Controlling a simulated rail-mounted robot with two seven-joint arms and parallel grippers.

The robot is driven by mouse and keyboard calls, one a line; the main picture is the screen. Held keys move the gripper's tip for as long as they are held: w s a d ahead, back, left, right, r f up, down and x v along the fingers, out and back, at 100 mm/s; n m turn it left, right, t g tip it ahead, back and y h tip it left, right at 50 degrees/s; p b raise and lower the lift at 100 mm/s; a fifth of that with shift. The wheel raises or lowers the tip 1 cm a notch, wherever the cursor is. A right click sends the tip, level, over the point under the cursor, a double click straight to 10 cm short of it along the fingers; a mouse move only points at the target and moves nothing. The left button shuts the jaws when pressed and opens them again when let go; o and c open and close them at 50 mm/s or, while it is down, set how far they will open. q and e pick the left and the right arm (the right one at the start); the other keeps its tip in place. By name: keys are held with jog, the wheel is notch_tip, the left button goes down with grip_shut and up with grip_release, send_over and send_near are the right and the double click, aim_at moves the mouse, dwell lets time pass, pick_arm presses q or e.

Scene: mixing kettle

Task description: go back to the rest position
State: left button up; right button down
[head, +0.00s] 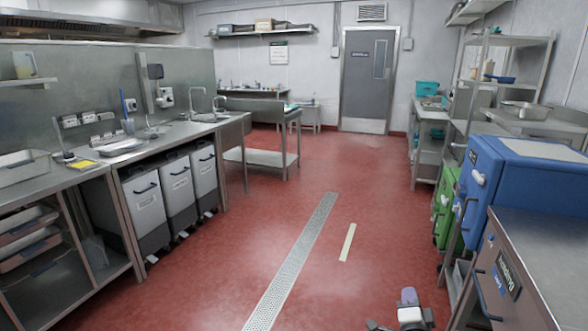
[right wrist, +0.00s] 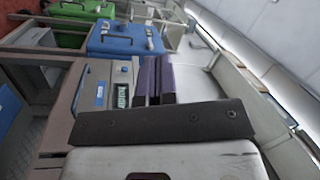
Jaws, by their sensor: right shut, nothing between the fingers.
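My right gripper (head: 408,295) shows at the bottom edge of the head view, right of centre, over the red floor. It is empty. In the right wrist view its two purple fingers (right wrist: 156,66) are pressed together with nothing between them. My left gripper is in neither view. No kettle can be made out.
Steel counters with a sink (head: 205,117) and white bins (head: 178,187) line the left. A blue box (head: 520,180), a green box (head: 445,208) and a steel-topped unit (head: 545,255) stand on the right. The red floor (head: 300,200) between is clear, up to a grey door (head: 368,75).

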jog(key=s+a+r+n+g+y+p, duration=0.2)
jog(key=s+a+r+n+g+y, duration=0.5)
jog(key=n, duration=0.5)
jog(key=s+a+f+n+g+h+p, duration=0.1)
jog(key=s+f+n+g+p, duration=0.3)
jog(key=s, duration=1)
jog(key=s+f+g+p, duration=0.2)
jog(key=s+p, duration=0.4)
jog(key=s, duration=0.8)
jog(key=s+a+f+n+g+h+p, duration=0.15)
jog(key=s+p, duration=0.35)
jog(key=s, duration=1)
notch_tip(320, 180, up, 36)
jog(key=g+p, duration=0.1)
jog(key=p, duration=3.6)
jog(key=shift+s+d+r, duration=0.15)
jog(key=shift+r, duration=0.1)
jog(key=shift+y, duration=0.25)
